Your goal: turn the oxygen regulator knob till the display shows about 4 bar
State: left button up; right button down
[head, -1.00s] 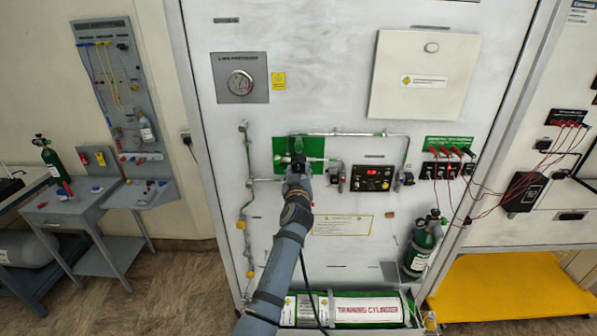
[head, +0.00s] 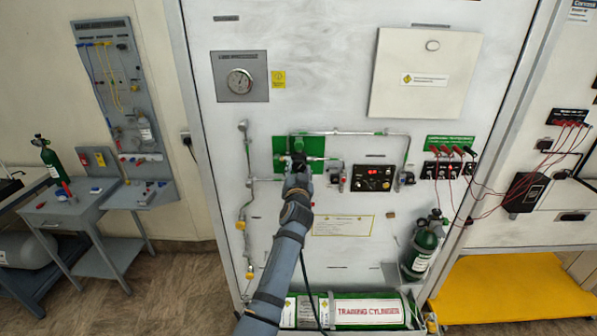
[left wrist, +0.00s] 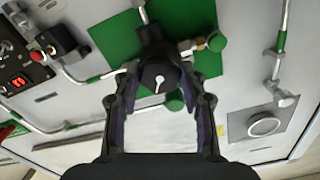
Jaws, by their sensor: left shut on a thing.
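The black regulator knob (left wrist: 160,78) has a white pointer line and stands in front of a green panel (left wrist: 105,40). My left gripper (left wrist: 161,90) is around the knob, with one finger on each side, shut on it. In the head view my left gripper (head: 298,165) reaches up to the green plate and hides most of the knob. My right gripper is not in view.
Pipes (head: 340,133) with green bands run around the regulator. A round gauge (head: 240,82) is at the upper left of the panel. A small green cylinder (head: 422,245) stands at lower right, and a training cylinder (head: 368,311) lies along the bottom.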

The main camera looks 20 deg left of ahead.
pick_arm(q)
jog(key=m+p, duration=0.1)
jog(key=m, duration=0.6)
dwell(0.6)
jog(key=o, duration=1.2)
jog(key=shift+c, duration=0.2)
